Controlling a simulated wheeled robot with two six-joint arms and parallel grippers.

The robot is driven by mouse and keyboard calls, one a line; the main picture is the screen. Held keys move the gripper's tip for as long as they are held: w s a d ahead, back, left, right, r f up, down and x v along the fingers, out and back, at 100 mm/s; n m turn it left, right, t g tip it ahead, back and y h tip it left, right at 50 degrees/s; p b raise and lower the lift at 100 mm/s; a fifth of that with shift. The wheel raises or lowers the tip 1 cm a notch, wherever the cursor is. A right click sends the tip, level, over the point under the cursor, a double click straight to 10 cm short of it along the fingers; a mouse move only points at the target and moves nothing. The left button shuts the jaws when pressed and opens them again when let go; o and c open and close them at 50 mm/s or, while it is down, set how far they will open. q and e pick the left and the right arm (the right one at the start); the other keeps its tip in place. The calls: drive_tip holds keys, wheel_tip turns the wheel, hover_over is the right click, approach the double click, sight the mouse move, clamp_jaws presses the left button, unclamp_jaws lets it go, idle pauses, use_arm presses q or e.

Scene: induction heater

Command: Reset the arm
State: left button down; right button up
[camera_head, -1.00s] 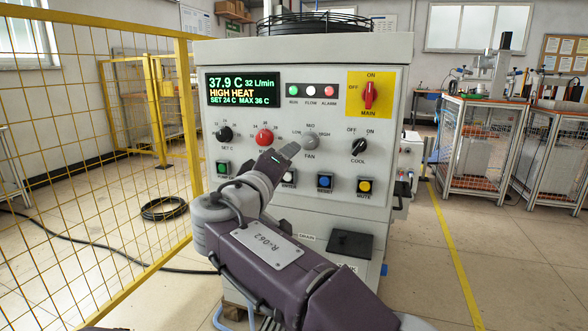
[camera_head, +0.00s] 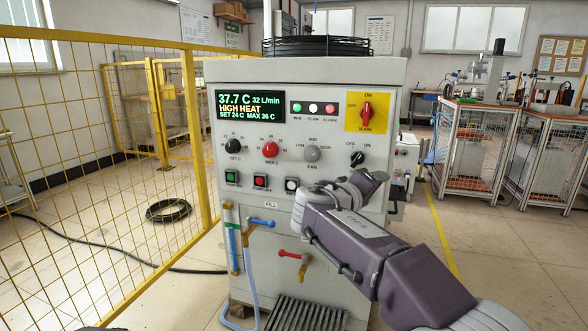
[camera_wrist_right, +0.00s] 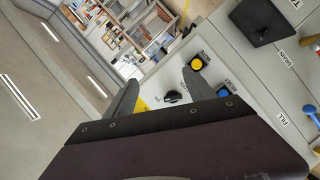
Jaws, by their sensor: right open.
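The heater (camera_head: 225,178) has a display (camera_head: 250,106) reading 37.7 C, HIGH HEAT. The grey FAN knob (camera_head: 313,153) is clear of the arm. My left gripper is out of view.
A yellow mesh fence (camera_head: 100,180) stands at the left, with a coiled black hose (camera_head: 168,210) on the floor beyond it. Red-handled (camera_head: 289,254) and blue-handled (camera_head: 260,222) valves are low on the heater front. Caged workbenches (camera_head: 465,150) stand at the right.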

drive_tip(key=s+d+f+m+g+y+p, duration=0.1)
drive_tip(key=s+d+f+g+p, duration=0.1)
drive_tip(key=s+d+f+g, duration=0.45)
drive_tip(key=s+d+f+m+g+y+p, duration=0.1)
drive_tip(key=s+d+f+y+p, duration=0.2)
drive_tip(key=f, duration=0.6)
drive_tip(key=s+a+f+m+g+y, duration=0.2)
drive_tip(key=s+a+f+y, duration=0.15)
drive_tip(key=s+f, duration=0.55)
drive_tip(key=s+a+f+m+g+y, duration=0.1)
drive_tip(key=s+a+f+g+y, duration=0.1)
drive_tip(key=s+a+f, duration=0.65)
use_arm(q)
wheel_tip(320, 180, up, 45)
drive_tip(key=p, duration=3.8)
use_arm(e)
wheel_tip(320, 180, up, 40)
drive_tip(key=s+d, duration=0.1)
drive_tip(key=d, duration=0.1)
drive_tip(key=shift+d+f, duration=0.25)
drive_tip(key=shift+d, duration=0.1)
